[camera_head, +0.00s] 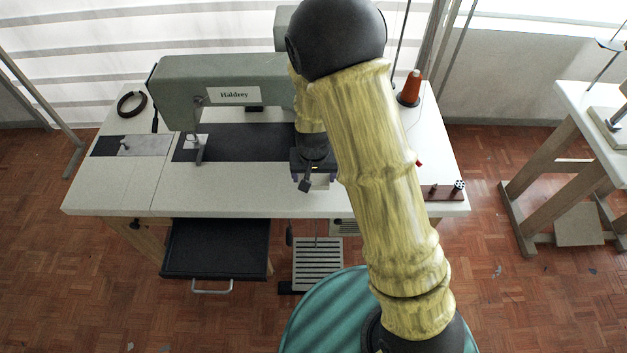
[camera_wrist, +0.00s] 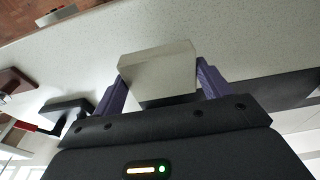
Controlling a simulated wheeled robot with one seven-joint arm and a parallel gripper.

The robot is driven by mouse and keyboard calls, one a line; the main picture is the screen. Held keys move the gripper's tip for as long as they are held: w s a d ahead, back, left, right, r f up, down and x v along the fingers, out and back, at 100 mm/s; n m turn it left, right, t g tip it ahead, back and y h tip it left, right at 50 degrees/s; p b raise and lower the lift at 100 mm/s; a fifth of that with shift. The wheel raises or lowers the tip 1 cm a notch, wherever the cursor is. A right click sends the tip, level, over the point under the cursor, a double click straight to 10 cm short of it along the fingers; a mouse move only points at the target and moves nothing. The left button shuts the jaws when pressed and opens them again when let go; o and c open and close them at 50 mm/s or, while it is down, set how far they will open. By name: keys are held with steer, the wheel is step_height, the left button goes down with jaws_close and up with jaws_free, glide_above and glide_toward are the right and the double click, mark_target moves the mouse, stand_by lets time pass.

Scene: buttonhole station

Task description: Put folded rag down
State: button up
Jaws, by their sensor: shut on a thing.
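The folded rag is a pale grey-white block (camera_wrist: 158,68) between the two purple fingers of my gripper (camera_wrist: 160,78) in the wrist view. My gripper is shut on it, with a finger at each side. In the head view my gripper (camera_head: 306,184) is over the front part of the white sewing table (camera_head: 250,200), and a small pale part of the rag (camera_head: 321,182) shows beside a finger. A dark area shows just below the rag in the wrist view. I cannot tell whether the rag touches the tabletop.
The green-grey sewing machine (camera_head: 215,85) stands behind, with a dark plate (camera_head: 250,142) before it. A small brown rack (camera_head: 440,192) is at the table's right end, and an orange thread cone (camera_head: 409,88) behind it. The white front strip left of my gripper is clear.

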mark_target(314, 178)
steer(key=shift+f, duration=1.5)
steer(key=shift+f, duration=0.2)
steer(key=o, duration=1)
steer(key=shift+r, duration=0.1)
steer(key=r, duration=0.4)
steer(key=s+r, duration=0.1)
steer(key=r, duration=0.3)
steer(key=r+p, duration=0.1)
steer(key=r, duration=0.3)
steer(key=shift+s, duration=0.4)
